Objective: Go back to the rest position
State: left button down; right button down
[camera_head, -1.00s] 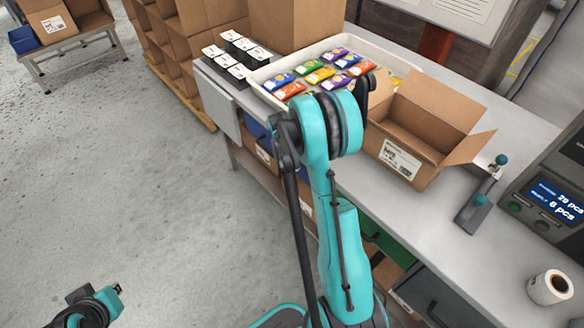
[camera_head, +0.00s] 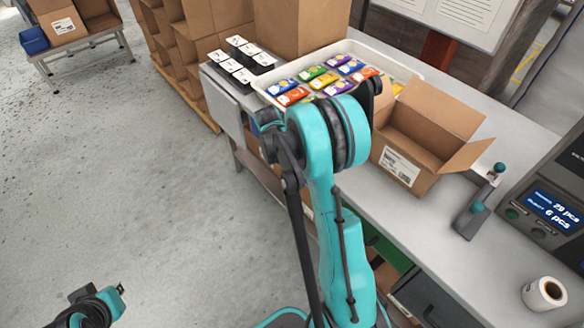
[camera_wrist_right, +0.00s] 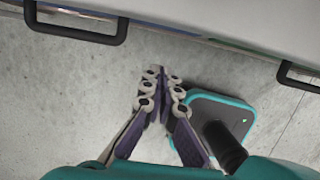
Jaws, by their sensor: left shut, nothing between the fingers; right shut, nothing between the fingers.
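My left gripper (camera_head: 98,300) is low at the left edge of the head view, small and partly cut off by its own wrist and cables. It is shut and empty, over bare floor and well away from the bench. My right arm rises through the middle of the head view in front of the bench, and its gripper is hidden there. In the right wrist view my right gripper (camera_wrist_right: 164,88) is shut and empty, with its fingers close together above the grey floor, beside the bench edge.
The bench holds an open cardboard box (camera_head: 440,150), a white tray (camera_head: 398,62) of colourful packets, black-and-white boxes (camera_head: 232,68), a scale with a display (camera_head: 553,206) and a label roll (camera_head: 544,293). Drawer handles (camera_wrist_right: 75,32) stick out near my right gripper.

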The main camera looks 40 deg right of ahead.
jog(key=shift+p+v, duration=0.35)
jog(key=shift+v, duration=1.35)
jog(key=shift+a+r, duration=0.1)
jog(key=shift+a, duration=0.05)
jog(key=s+a+r+m+t+y, duration=0.1)
jog(key=s+a+r+m+t, duration=0.1)
jog(key=s+a+r+m, duration=0.3)
jog(key=s+a+r+m+t, duration=0.1)
jog(key=s+a+r+m, duration=0.15)
jog(key=a+r, duration=0.35)
jog(key=s+a+r+m+t+y, duration=0.1)
jog(key=s+a+r+m+t, duration=0.2)
jog(key=s+a+m, duration=0.5)
jog(key=s+m+t, duration=0.1)
jog(key=s+m, duration=0.1)
jog(key=m, duration=0.1)
jog(key=shift+s+y, duration=0.2)
jog(key=shift+y, duration=0.2)
